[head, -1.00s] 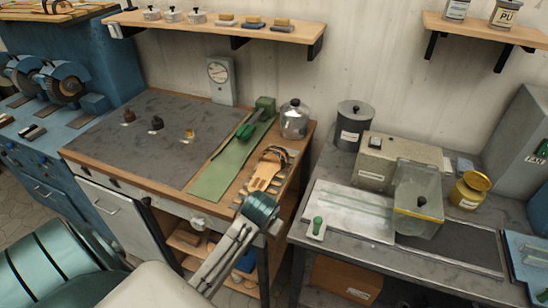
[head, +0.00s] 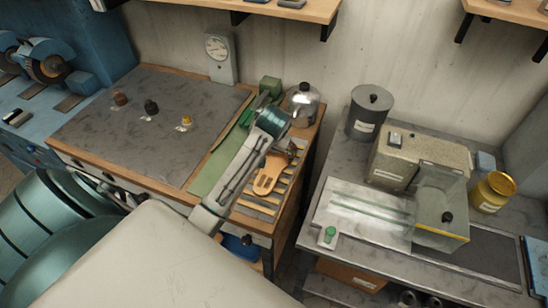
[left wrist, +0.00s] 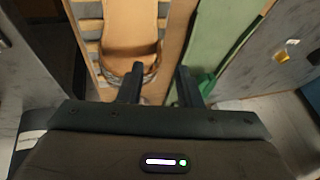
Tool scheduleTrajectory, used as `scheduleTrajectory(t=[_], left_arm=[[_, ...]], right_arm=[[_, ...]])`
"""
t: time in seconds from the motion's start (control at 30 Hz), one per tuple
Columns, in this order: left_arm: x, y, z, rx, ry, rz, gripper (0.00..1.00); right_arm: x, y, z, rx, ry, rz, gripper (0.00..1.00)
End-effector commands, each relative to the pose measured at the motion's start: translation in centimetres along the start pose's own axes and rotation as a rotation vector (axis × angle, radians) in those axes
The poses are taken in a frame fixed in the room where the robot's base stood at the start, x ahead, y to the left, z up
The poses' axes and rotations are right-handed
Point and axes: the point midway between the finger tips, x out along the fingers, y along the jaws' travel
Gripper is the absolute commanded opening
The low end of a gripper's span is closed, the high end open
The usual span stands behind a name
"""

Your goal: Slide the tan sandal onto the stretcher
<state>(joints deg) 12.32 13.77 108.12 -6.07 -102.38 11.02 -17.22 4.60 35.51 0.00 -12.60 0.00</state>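The tan sandal (head: 267,176) lies on a slatted rack (head: 256,206) at the right end of the wooden bench. In the left wrist view the sandal (left wrist: 130,27) shows its sole, with a strap near my fingers. My left gripper (left wrist: 160,85) is open at the strap end, its left finger overlapping the strap in view. I cannot tell whether it touches. In the head view my left arm hides the gripper's fingertips. The green stretcher (head: 270,87) stands left of the sandal on a green strip (head: 207,173), partly hidden by my arm. My right gripper is not in view.
A dial gauge (head: 219,55) stands at the bench's back. The dark mat (head: 150,130) holds several small items. A second table with a beige machine (head: 415,160) is right, across a gap.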

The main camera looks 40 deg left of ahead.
Motion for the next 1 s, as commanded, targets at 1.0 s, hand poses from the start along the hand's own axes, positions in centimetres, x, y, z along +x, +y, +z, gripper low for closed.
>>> scheduleTrajectory(t=[1.0], left_arm=[[6.5, 0.0, 0.0, 0.0, 0.002, 0.0, 0.02]], right_arm=[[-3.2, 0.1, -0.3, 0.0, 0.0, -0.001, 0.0]])
